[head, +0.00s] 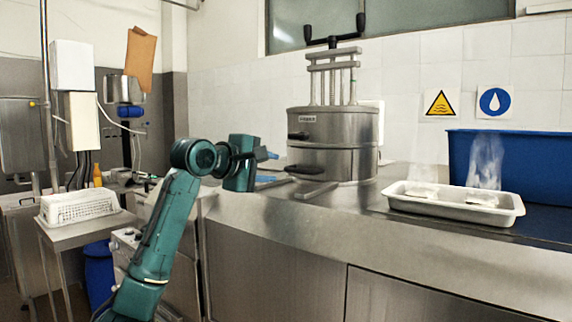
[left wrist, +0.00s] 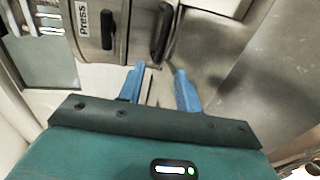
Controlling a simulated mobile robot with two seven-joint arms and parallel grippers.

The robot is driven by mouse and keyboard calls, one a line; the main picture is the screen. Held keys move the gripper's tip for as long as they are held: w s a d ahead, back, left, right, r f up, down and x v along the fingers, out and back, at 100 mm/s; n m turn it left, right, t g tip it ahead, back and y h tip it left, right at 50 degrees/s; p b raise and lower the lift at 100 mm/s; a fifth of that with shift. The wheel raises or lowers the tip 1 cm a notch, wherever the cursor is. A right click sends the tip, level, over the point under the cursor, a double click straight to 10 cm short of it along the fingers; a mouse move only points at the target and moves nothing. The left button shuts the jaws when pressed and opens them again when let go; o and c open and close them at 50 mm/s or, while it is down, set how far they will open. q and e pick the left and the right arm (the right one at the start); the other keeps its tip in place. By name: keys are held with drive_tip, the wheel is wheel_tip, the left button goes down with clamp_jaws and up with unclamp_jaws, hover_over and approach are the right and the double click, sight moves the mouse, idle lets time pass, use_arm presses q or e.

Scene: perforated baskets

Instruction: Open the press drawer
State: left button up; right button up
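The press (head: 333,140) is a round steel drum with a screw frame and a black crank on top, standing on the steel counter. Its lower part has a black drawer handle (head: 304,169) at the front left. In the left wrist view the handle (left wrist: 161,35) is just beyond the fingertips, and the word "Press" shows beside an upper black handle (left wrist: 107,30). My left gripper (head: 268,167) has blue fingers and is left of the press. In the left wrist view it (left wrist: 159,72) is open and empty, apart from the handle. My right gripper is not in view.
A steel tray (head: 455,214) with pale steaming items sits right of the press, before a blue bin (head: 515,160). A white perforated basket (head: 78,206) stands on a side table at left. The counter front (head: 290,235) is clear.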

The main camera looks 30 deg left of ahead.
sight(289, 170)
use_arm(q)
drive_tip(key=p+x, duration=0.1)
drive_tip(key=x, duration=0.5)
drive_tip(key=shift+w+f+p, duration=0.1)
drive_tip(key=shift+w+p, duration=0.2)
drive_tip(key=shift+w, duration=0.05)
clamp_jaws()
